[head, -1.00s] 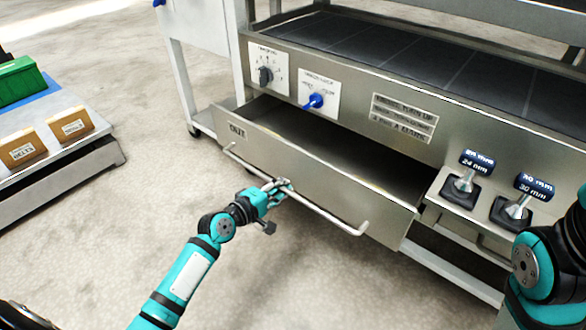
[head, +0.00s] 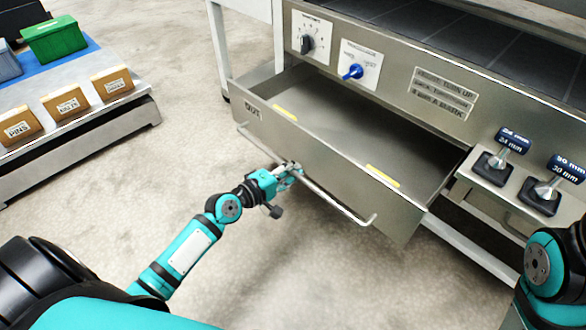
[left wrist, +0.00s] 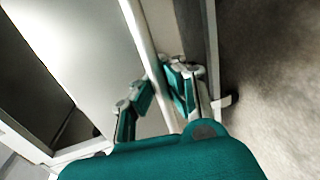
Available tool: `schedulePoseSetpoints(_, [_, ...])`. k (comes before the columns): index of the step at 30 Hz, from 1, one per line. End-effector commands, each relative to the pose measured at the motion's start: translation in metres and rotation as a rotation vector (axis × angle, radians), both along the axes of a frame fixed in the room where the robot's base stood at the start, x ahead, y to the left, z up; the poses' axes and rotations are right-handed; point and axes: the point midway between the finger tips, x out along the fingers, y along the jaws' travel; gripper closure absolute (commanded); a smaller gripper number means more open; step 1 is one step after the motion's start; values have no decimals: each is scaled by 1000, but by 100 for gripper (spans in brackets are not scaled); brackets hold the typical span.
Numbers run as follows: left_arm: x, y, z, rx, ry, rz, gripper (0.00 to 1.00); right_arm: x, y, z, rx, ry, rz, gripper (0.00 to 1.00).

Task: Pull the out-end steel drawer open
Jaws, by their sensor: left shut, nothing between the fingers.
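The out-end steel drawer (head: 345,178), marked OUT, stands well out of the machine's front in the head view, its inside open to view. Two yellow strips show inside it. Its long handle bar (head: 336,203) runs along the front panel. My left gripper (head: 291,172) is at the middle of this bar with its jaws shut and nothing held between them. In the left wrist view the fingers (left wrist: 163,80) are close by the pale bar (left wrist: 140,32); their exact contact is hard to tell. My right gripper is out of view.
Above the drawer are a black knob (head: 307,44) and a blue switch (head: 353,71). A cart (head: 110,125) with boxes and a green bin (head: 54,40) is at left. Floor before the drawer is clear.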

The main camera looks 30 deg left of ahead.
Motion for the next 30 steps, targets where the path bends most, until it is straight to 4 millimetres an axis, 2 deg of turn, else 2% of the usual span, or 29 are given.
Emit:
schedulePoseSetpoints(1, [0, 0, 1, 1, -1, 1, 97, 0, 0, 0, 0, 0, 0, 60])
schedulePoseSetpoints(9, [0, 0, 0, 0, -1, 0, 64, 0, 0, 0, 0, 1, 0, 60])
schedulePoseSetpoints(17, [-1, 0, 0, 0, 0, 0, 64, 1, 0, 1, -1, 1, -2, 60])
schedulePoseSetpoints(20, [-7, 3, 1, 1, 1, 1, 64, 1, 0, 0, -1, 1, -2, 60])
schedulePoseSetpoints(23, [-21, 8, 3, 2, 1, 1, 64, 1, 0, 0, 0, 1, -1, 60])
schedulePoseSetpoints(30, [-70, 25, 13, 4, 4, -2, 64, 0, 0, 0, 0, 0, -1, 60])
